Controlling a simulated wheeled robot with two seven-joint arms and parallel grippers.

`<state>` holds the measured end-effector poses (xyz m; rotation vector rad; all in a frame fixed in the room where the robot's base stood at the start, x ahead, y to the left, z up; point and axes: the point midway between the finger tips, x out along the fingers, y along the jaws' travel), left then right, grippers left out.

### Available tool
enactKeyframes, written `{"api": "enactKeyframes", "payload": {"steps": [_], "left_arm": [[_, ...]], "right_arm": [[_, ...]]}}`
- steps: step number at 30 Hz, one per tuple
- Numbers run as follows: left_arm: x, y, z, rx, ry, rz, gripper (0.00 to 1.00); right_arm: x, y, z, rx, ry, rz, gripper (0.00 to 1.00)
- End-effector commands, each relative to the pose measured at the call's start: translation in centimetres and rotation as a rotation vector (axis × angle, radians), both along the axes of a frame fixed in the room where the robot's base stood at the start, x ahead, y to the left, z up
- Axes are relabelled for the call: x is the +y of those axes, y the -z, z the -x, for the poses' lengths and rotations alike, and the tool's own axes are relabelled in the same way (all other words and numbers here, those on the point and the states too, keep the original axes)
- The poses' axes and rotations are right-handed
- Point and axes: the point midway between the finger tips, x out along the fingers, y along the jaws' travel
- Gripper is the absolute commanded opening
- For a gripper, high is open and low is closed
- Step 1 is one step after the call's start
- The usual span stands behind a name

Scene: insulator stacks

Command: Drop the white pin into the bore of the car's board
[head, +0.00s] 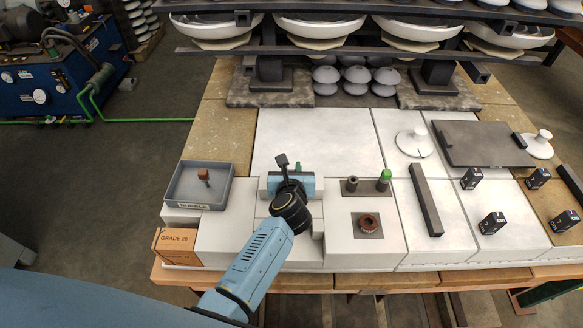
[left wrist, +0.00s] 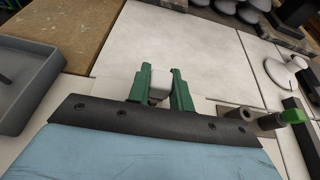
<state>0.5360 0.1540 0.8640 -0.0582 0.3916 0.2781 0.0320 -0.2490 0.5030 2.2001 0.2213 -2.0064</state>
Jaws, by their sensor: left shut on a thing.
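My left gripper (head: 298,167) is over the pale table left of centre, mostly hidden by its own wrist in the head view. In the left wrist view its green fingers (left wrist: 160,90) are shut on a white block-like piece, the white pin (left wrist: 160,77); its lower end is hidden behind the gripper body. A small dark plate (head: 378,233) with a brown ring (head: 369,221) lies right of the gripper. My right gripper is not in view.
Behind that plate stand a grey tube (head: 352,184) and a green-capped post (head: 384,178). A grey tray (head: 184,201) with a brown piece is at left. A dark bar (head: 425,200), dark slab (head: 490,150) and black numbered blocks lie right. Back-centre tiles are clear.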

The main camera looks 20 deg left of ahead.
Motion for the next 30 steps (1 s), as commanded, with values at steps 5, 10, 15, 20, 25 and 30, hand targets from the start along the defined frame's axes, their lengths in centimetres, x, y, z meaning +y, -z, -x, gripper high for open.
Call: {"api": "enactKeyframes", "payload": {"steps": [5, 10, 15, 20, 25, 30], "left_arm": [[0.0, 0.5, 0.0, 0.0, 0.0, 0.0, 0.0], [0.0, 1.0, 0.0, 0.0, 0.0, 0.0, 0.0], [0.0, 1.4, 0.0, 0.0, 0.0, 0.0, 0.0], [0.0, 1.8, 0.0, 0.0, 0.0, 0.0, 0.0], [0.0, 2.2, 0.0, 0.0, 0.0, 0.0, 0.0], [0.0, 2.6, 0.0, 0.0, 0.001, 0.0, 0.0]], "right_arm": [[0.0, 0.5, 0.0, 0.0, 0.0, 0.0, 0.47], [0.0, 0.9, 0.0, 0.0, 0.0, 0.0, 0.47], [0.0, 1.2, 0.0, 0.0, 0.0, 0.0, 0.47], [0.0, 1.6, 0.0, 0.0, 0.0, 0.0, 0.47], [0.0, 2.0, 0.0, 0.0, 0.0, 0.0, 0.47], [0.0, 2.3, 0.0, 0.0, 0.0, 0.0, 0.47]]}}
